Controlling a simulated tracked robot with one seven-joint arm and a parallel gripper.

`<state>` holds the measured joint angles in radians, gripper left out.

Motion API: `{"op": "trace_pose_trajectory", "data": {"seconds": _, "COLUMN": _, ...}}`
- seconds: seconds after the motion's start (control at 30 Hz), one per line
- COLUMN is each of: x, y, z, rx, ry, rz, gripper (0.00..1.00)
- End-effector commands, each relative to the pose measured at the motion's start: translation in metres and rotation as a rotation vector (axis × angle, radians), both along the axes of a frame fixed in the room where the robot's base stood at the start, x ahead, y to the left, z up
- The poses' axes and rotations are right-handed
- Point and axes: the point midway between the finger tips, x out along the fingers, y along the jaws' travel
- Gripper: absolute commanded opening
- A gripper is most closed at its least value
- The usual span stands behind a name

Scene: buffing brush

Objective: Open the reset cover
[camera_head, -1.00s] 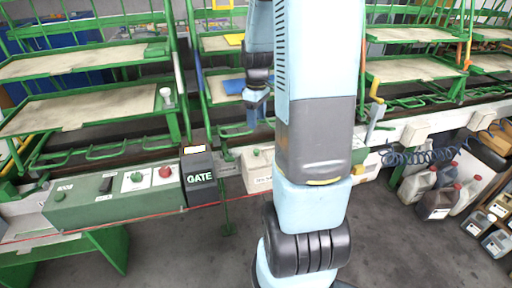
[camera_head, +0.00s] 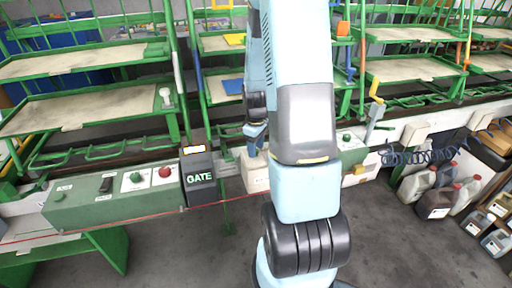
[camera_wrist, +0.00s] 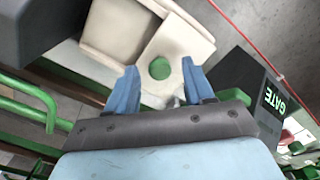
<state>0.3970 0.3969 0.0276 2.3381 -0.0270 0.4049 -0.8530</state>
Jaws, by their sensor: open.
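A cream box (camera_head: 256,180) sits on the rail just right of the dark GATE box (camera_head: 198,177). In the wrist view the cream box (camera_wrist: 178,48) has a round green button (camera_wrist: 159,68) on its face and raised cream parts at its upper edge. Which part is the reset cover I cannot tell. My gripper (camera_head: 253,146) points down over the cream box. In the wrist view my gripper (camera_wrist: 160,76) is open and empty, with the green button showing between its two blue fingertips. Whether the fingers touch the box I cannot tell.
A green control panel (camera_head: 88,205) with green and red buttons lies to the left. The GATE box also shows close on the right in the wrist view (camera_wrist: 247,85). A red line runs along the front of the rail. Green racks (camera_head: 85,100) stand behind.

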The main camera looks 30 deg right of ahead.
Motion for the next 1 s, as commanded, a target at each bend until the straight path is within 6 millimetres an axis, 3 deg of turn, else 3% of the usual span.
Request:
{"op": "trace_pose_trajectory", "data": {"seconds": 0.3, "x": -0.0001, "y": -0.0002, "z": -0.0017, "rx": 0.0, "ry": 0.0, "rz": -0.001, "gripper": 0.52}}
{"op": "trace_pose_trajectory", "data": {"seconds": 0.83, "x": 0.0001, "y": -0.0003, "z": -0.0015, "rx": 0.0, "ry": 0.0, "rz": -0.001, "gripper": 0.01}}
{"op": "trace_pose_trajectory", "data": {"seconds": 1.0, "x": 0.0001, "y": -0.0004, "z": -0.0014, "rx": 0.0, "ry": 0.0, "rz": -0.001, "gripper": 0.0}}
